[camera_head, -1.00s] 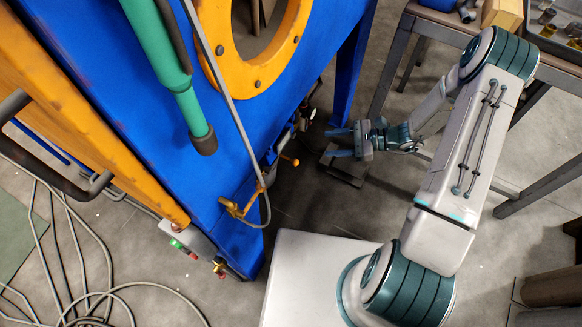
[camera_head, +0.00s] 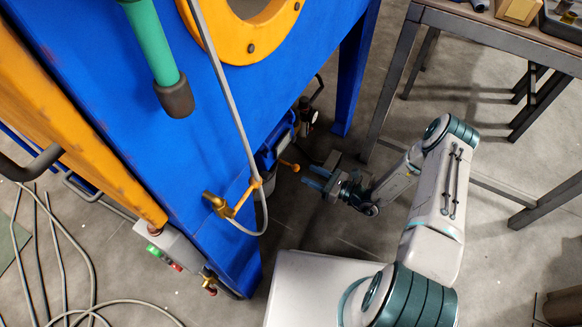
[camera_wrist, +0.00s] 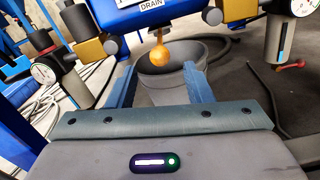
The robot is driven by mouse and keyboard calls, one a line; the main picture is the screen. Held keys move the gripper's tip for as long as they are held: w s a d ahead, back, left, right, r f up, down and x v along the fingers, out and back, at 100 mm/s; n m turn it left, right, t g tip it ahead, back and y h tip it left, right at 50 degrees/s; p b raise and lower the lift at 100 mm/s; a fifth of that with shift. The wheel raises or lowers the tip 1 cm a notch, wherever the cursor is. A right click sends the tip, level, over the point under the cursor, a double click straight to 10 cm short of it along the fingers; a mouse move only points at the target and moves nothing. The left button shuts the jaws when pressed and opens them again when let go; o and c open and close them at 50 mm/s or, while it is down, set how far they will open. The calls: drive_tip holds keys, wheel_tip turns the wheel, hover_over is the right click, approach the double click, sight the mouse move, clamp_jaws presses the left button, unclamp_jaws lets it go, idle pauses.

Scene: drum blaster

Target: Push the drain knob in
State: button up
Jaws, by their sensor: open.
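The drain knob (camera_wrist: 159,55) is a small orange ball below a white label reading DRAIN in the wrist view. It also shows in the head view as an orange ball on a short rod (camera_head: 295,168) at the blue cabinet's lower side. My gripper (camera_wrist: 160,80) is open, with one blue finger on each side of the knob as seen from the wrist. In the head view my gripper (camera_head: 312,178) is low beside the cabinet, its fingers pointing at the knob with a small gap. Nothing is between the fingers that I can tell.
A dark bucket (camera_wrist: 180,75) stands below and behind the knob. Pressure gauges (camera_wrist: 45,72) flank it at both sides. The blue cabinet (camera_head: 215,110) is on the left, and a metal-legged table (camera_head: 500,38) is at the upper right. A hose (camera_head: 240,130) hangs on the cabinet front.

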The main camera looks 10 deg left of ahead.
sight(297, 169)
drive_tip(key=b+x, duration=0.2)
drive_tip(key=x, duration=0.6)
drive_tip(key=shift+w+a, duration=0.1)
drive_tip(key=shift+a, duration=0.15)
